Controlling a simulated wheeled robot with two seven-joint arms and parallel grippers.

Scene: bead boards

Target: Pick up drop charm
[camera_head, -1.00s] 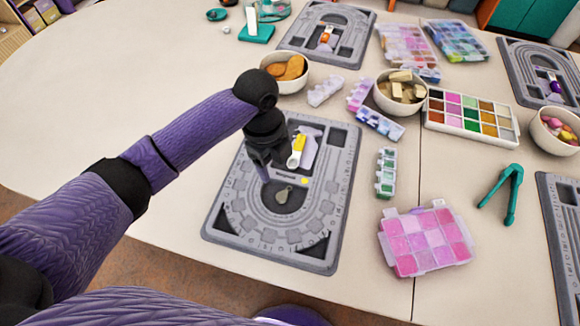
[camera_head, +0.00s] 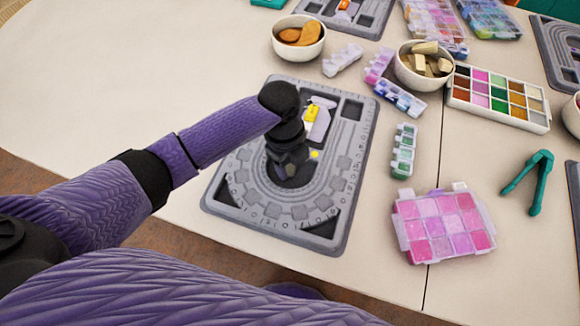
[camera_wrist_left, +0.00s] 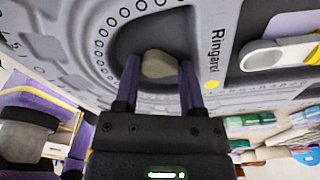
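The drop charm is a small grey-beige rounded piece. In the left wrist view the charm (camera_wrist_left: 158,65) lies in the dark recess of the grey bead board (camera_wrist_left: 75,28). My left gripper (camera_wrist_left: 158,78) is open, with one finger on each side of the charm and a narrow gap showing beside it. In the head view my left gripper (camera_head: 290,172) is low over the curved middle of the bead board (camera_head: 345,150) and largely hides the charm. My right gripper is not in view.
A yellow-and-white tool (camera_head: 311,114) lies in the board's upper compartment. A bowl of wooden pieces (camera_head: 424,65), a green bead box (camera_head: 403,150), a pink bead case (camera_head: 443,226) and teal tweezers (camera_head: 528,180) stand to the right. The table left of the board is clear.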

